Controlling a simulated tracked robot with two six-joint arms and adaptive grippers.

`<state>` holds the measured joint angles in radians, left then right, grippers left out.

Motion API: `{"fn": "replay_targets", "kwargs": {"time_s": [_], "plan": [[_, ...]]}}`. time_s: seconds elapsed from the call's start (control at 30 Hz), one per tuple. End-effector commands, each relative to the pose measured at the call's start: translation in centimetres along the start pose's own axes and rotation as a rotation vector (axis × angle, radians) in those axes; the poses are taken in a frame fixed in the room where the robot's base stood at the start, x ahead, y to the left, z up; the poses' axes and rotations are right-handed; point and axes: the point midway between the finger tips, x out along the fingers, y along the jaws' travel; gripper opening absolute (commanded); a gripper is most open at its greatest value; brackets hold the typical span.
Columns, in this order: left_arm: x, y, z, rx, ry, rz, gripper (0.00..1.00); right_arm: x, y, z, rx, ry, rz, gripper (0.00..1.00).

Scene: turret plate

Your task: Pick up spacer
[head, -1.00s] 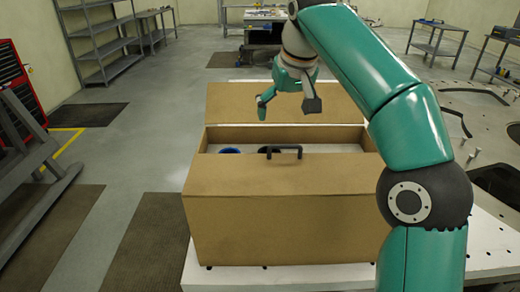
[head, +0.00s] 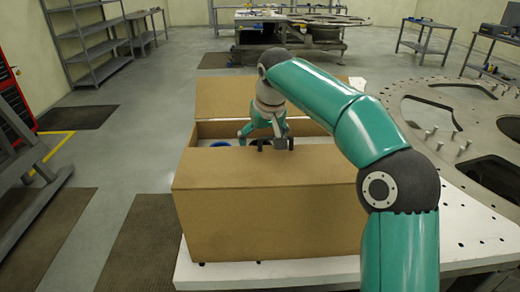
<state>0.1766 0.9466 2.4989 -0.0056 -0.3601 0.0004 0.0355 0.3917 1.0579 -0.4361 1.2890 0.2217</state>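An open cardboard box (head: 265,210) stands on a white table. A blue round item (head: 220,144) shows inside it near the left. A dark item (head: 260,145) shows just behind the front wall. I cannot tell which of these, if any, is the spacer; most of the box's inside is hidden by the front wall. My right gripper (head: 266,138) points down into the box opening from above, its fingers apart around or just behind the dark item. Contact cannot be made out. My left gripper is out of view.
The box lid (head: 240,100) is folded up at the back. The white table (head: 450,225) has bare room to the right of the box. A large metal turret plate (head: 420,110) with holes and pegs lies at the right. Shelves (head: 90,40) stand at the far left.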

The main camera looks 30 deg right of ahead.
Motion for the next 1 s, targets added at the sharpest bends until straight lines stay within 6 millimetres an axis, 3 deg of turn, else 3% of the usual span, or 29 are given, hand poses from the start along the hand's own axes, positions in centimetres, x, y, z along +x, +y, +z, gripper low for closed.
{"fn": "replay_targets", "kwargs": {"time_s": [0.2, 0.43, 0.83, 1.0], "plan": [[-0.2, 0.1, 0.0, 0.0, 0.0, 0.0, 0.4, 2.4, 0.0, 0.0, 0.001, -0.001, 0.001, 0.91], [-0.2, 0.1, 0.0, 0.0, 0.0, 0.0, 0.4, 2.5, 0.0, 0.0, 0.002, 0.0, 0.0, 0.91], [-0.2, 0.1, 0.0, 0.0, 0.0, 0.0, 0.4, 2.5, 0.1, 0.0, 0.002, 0.0, 0.001, 0.26], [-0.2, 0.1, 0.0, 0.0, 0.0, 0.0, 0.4, 2.5, 0.1, 0.0, 0.002, 0.001, 0.001, 0.25]]}}
